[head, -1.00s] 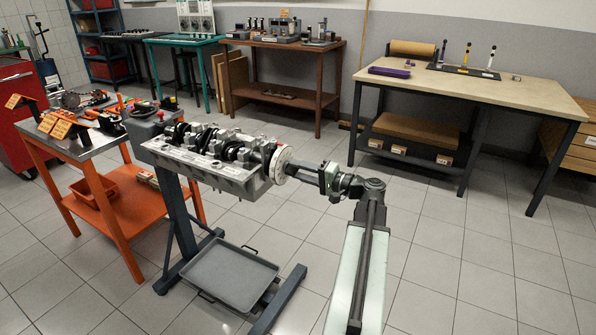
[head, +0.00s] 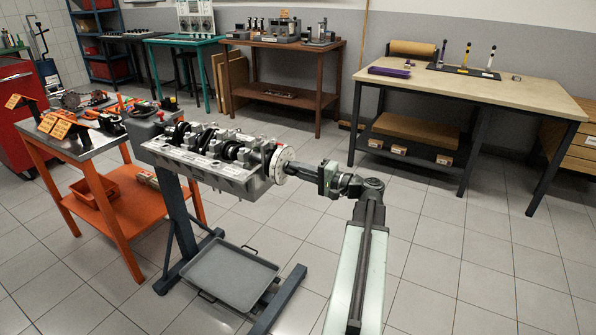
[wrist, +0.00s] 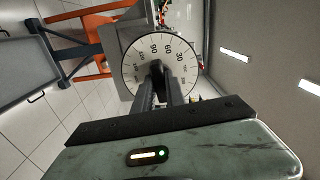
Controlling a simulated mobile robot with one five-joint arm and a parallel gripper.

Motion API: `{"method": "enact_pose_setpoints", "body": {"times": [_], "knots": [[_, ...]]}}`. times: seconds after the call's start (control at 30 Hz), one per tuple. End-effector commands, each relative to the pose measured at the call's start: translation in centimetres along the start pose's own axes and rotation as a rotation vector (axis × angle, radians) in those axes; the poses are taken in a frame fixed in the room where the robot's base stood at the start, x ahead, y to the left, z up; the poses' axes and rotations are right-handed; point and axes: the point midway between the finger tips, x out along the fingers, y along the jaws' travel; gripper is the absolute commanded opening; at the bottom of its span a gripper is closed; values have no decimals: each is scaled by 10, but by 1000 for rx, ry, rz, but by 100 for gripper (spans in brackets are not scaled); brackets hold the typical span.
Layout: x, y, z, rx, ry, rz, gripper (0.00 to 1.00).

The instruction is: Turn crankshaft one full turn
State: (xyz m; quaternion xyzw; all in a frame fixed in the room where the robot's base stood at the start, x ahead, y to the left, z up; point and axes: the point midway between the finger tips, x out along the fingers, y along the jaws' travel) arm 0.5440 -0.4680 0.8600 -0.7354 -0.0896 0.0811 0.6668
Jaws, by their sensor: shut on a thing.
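The crankshaft (head: 233,151) lies in the grey engine block (head: 215,172) on a stand. A white degree dial (head: 282,165) is at its right end and faces my gripper. In the wrist view the dial (wrist: 134,72) shows numbers such as 90, 60 and 30. My gripper (head: 292,167) reaches the dial's middle from the right. In the wrist view its two fingers (wrist: 157,72) are close together over the dial's centre, shut on the crankshaft's end there. The fingers hide most of what they hold.
A grey drip tray (head: 230,275) lies under the engine stand. An orange cart (head: 120,245) with tools stands to the left. A wooden-topped workbench (head: 440,95) is behind at the right. The tiled floor between is clear.

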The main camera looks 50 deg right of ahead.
Motion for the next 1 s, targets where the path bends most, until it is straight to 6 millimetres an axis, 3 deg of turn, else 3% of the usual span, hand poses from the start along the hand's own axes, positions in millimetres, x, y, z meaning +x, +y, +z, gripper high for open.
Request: {"method": "enact_pose_setpoints", "body": {"times": [0.6, 1.0], "knots": [[0, 0, 0, 542, 0, 2, 0], [0, 0, 0, 774, 0, 2, 0]]}}
